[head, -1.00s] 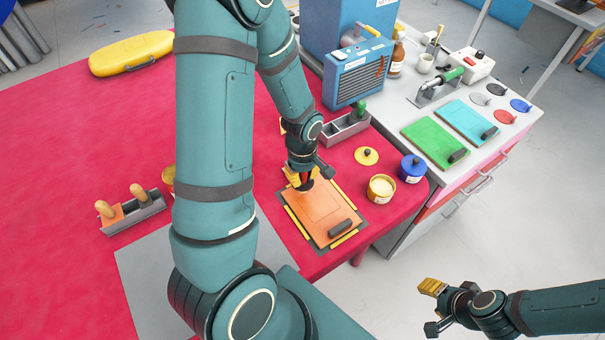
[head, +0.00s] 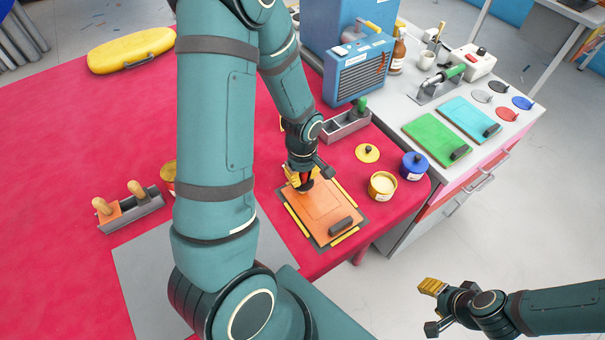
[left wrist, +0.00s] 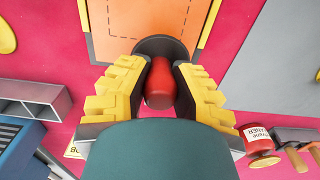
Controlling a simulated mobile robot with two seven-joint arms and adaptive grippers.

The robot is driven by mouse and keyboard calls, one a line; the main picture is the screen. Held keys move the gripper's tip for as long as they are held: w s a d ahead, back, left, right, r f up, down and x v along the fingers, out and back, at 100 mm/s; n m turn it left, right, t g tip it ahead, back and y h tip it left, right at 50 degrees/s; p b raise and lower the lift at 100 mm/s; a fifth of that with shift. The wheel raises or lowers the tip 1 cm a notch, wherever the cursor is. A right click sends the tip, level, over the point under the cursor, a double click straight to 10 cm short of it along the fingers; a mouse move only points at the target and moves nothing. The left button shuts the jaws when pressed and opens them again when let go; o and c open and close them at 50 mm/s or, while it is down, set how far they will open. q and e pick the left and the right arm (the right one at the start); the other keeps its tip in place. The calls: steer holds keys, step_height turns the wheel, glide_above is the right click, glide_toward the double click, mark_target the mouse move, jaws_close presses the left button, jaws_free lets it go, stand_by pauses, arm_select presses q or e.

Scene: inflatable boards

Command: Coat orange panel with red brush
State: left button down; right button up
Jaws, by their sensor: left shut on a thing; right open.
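The orange panel (head: 320,208) lies on a dark backing with yellow edge strips near the front edge of the red table. A dashed rectangle is marked on it, and a dark block (head: 341,226) sits at its near end. My left gripper (head: 303,180) is over the panel's far left corner. In the left wrist view its yellow fingers are shut on the red handle of the brush (left wrist: 160,85). The brush's dark round head (left wrist: 162,46) overlaps the edge of the orange panel (left wrist: 120,25); contact is unclear. My right gripper (head: 432,305) is open and empty, away from the table.
An open yellow tin (head: 382,186), a yellow lid (head: 367,153) and a blue tin (head: 413,166) stand right of the panel. A grey holder (head: 345,127) and blue machine (head: 357,70) stand behind. Green (head: 437,139) and teal (head: 470,119) panels lie on the side counter.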

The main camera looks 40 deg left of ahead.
arm_select(q)
steer(key=shift+f+b, duration=0.3)
steer(key=shift+f, duration=0.1)
steer(key=shift+r, duration=0.1)
steer(key=shift+s+d+r, duration=0.1)
steer(key=shift+s+d, duration=0.1)
steer(key=shift+d, duration=0.6)
steer(key=shift+s+d, duration=0.2)
steer(key=shift+d, duration=0.55)
steer(key=shift+s+d+b, duration=0.3)
steer(key=shift+d+b, duration=0.05)
steer(key=shift+d, duration=0.55)
steer(key=shift+s+d+f, duration=0.1)
steer(key=shift+s+d, duration=0.1)
steer(key=shift+d, duration=0.55)
steer(key=shift+s+d+f, duration=0.1)
steer(key=shift+s+d, duration=0.15)
steer(key=shift+d, duration=0.45)
steer(key=shift+s+d+f, duration=0.1)
steer(key=shift+s+d, duration=0.1)
steer(key=shift+d, duration=0.55)
